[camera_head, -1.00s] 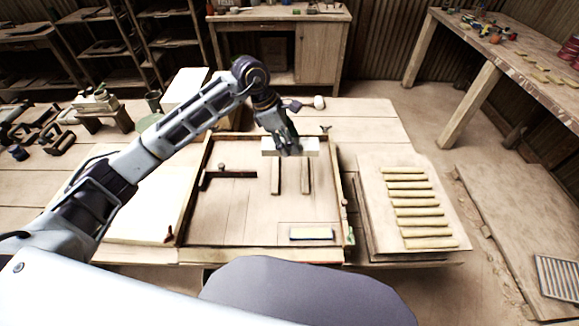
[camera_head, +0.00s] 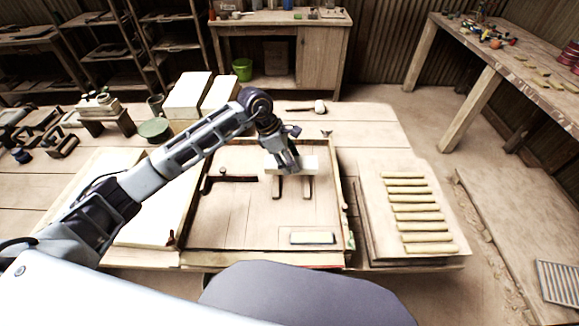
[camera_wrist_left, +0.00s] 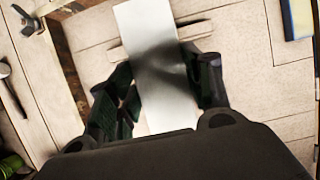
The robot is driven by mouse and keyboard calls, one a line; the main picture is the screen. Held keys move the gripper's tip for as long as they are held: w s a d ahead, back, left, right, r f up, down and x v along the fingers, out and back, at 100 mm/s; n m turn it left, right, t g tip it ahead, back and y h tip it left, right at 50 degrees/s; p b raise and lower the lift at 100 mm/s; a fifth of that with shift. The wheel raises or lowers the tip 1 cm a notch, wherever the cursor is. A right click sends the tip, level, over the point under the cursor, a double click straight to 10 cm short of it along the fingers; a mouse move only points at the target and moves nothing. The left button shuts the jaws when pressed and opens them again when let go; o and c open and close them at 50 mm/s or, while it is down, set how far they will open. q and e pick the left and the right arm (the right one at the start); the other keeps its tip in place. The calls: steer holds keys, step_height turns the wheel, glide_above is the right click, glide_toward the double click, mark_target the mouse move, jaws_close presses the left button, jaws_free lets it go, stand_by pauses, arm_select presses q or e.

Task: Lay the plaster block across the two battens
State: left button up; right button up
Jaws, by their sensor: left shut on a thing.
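The white plaster block (camera_head: 309,164) is level, running left to right over the far part of the two dark battens, the left batten (camera_head: 279,188) and the right batten (camera_head: 307,188). Their near ends stick out below it. I cannot tell whether the block touches them. My left gripper (camera_head: 288,167) is shut on the block from above. In the left wrist view the block (camera_wrist_left: 150,40) runs between the two dark fingers (camera_wrist_left: 164,88), and a pale batten end (camera_wrist_left: 116,51) shows beside it. My right gripper is not in view.
A wooden frame (camera_head: 345,221) surrounds the board. A mallet (camera_head: 319,106) lies behind the frame. A board with several yellowish strips (camera_head: 408,209) is at right.

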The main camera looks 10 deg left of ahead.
mark_target(286, 162)
arm_select(q)
step_height(286, 162, down, 3)
steer(key=shift+r, duration=0.2)
steer(key=shift+f, duration=0.35)
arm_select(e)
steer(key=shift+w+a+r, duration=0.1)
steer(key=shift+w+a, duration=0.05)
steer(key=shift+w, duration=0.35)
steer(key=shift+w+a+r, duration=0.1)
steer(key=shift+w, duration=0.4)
arm_select(q)
steer(key=shift+f, duration=0.15)
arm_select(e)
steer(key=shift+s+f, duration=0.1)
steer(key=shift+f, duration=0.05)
